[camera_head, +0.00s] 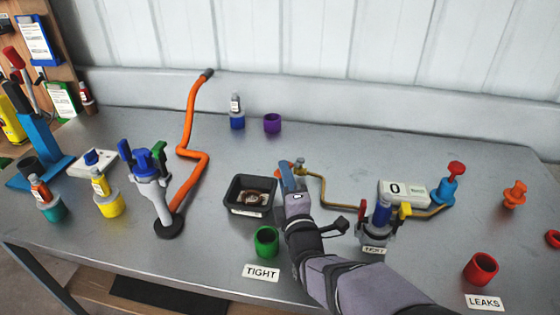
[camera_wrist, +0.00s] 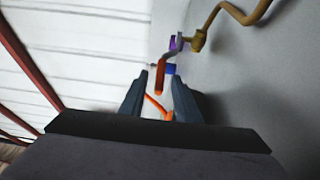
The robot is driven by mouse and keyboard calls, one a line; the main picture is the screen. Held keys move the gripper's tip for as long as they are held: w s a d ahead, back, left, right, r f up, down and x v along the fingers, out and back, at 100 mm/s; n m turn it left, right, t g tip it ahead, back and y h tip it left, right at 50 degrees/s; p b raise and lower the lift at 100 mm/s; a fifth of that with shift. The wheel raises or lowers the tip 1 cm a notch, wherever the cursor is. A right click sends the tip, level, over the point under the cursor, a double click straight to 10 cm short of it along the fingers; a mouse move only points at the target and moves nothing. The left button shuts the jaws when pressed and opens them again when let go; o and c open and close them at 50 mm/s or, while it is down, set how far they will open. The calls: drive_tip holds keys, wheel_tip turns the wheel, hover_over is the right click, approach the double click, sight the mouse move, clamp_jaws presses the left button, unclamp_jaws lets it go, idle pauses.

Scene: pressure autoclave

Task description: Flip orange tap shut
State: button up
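The orange tap handle (camera_wrist: 161,76) shows in the wrist view at the left end of a brass pipe (camera_wrist: 226,10), beside small blue (camera_wrist: 170,69) and purple (camera_wrist: 176,43) parts. My gripper (camera_wrist: 160,80) is open, with its two dark fingers apart and the handle's end in the gap between their tips. I cannot tell whether either finger touches it. In the head view my gripper (camera_head: 288,178) is at the pipe's left end, and a bit of orange handle (camera_head: 281,167) shows just past its fingers. The gripper and arm hide most of the tap there.
A black tray (camera_head: 235,208) holding a round part stands left of my gripper, with a green cup (camera_head: 266,241) in front. A display reading 0 (camera_head: 394,190), a blue valve with a red knob (camera_head: 455,170) and a clamp (camera_head: 378,230) stand right.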

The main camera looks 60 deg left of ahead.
drive_tip(key=shift+p+x, duration=0.65)
drive_tip(key=shift+x, duration=2.75)
drive_tip(key=shift+c, duration=0.6)
clamp_jaws()
